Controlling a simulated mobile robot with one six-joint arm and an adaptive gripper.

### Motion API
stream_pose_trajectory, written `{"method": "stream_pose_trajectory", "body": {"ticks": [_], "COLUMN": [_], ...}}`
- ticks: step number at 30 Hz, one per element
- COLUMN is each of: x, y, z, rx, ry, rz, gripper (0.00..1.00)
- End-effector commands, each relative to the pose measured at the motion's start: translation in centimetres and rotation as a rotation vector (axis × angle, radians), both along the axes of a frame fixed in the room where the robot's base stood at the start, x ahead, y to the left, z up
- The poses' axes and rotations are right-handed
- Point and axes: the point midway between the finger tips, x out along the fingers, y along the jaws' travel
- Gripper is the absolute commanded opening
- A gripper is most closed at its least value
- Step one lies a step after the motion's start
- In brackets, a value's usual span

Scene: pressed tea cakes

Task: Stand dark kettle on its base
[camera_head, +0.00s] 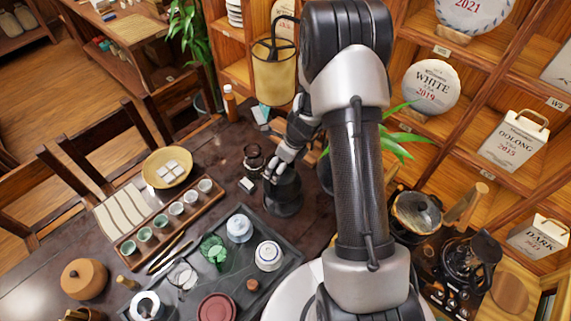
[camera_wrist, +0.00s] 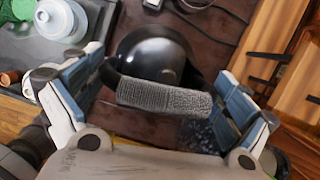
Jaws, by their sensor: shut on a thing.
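The dark kettle (camera_head: 284,197) is a black, rounded vessel at the middle of the dark table, just right of the tea tray. In the wrist view the kettle (camera_wrist: 150,52) shows its glossy black top and a grey, cord-wrapped handle (camera_wrist: 165,97) between the blue-padded fingers. My gripper (camera_head: 277,172) is at the kettle's upper part, and in the wrist view my gripper (camera_wrist: 160,98) is shut on the kettle, at its handle. The kettle looks roughly upright. Its underside is hidden, so I cannot tell whether it touches the table. I cannot make out its base for certain.
A slate tea tray (camera_head: 262,223) with cups and a lidded bowl lies left of the kettle. A glass-lidded pot (camera_head: 418,212) and a black appliance with buttons (camera_head: 452,290) stand at the right, beyond my arm. A glass jar (camera_head: 254,157) stands close behind the kettle.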

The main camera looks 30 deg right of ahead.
Motion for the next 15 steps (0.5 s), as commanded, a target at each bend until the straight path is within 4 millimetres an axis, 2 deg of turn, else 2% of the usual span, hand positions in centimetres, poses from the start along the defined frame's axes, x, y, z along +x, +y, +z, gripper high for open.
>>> {"method": "stream_pose_trajectory", "body": {"ticks": [5, 15], "x": [0.1, 0.1], "y": [0.0, 0.0], "z": [-0.8, -3.8], "rx": [-0.001, -0.001], "ry": [-0.003, -0.003], "rz": [-0.001, -0.001], "gripper": [0.28, 0.28]}}
